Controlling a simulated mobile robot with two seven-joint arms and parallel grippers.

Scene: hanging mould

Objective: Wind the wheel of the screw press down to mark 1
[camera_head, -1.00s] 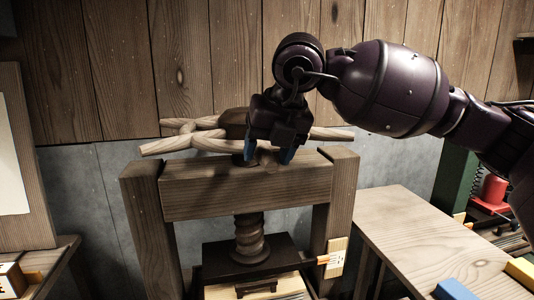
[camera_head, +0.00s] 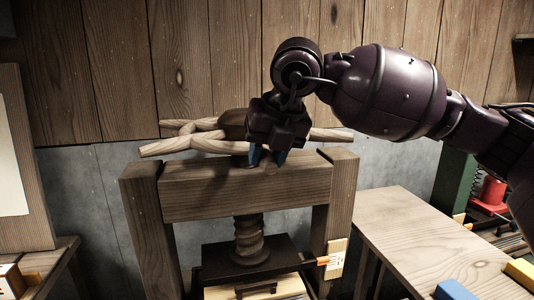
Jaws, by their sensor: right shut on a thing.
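The screw press stands in the middle, with a wooden crossbeam (camera_head: 245,191) on two posts. Its wheel (camera_head: 184,145), with pale wooden spokes, sits on top of the beam. The wooden screw (camera_head: 249,238) runs down to a dark pressing plate (camera_head: 250,262). A small pale scale (camera_head: 336,260) is on the right post, with an orange pointer (camera_head: 315,261) from the plate reaching it; the marks are too small to read. My right gripper (camera_head: 268,157), with blue fingertips, points down at the wheel near its hub and is shut on it. My left gripper is not in view.
A wooden table (camera_head: 425,240) stands at the right, with a blue block (camera_head: 455,290) and a yellow block (camera_head: 521,271) at its front. A red object (camera_head: 494,190) is behind it. A plank wall closes the back. Another bench is at the lower left.

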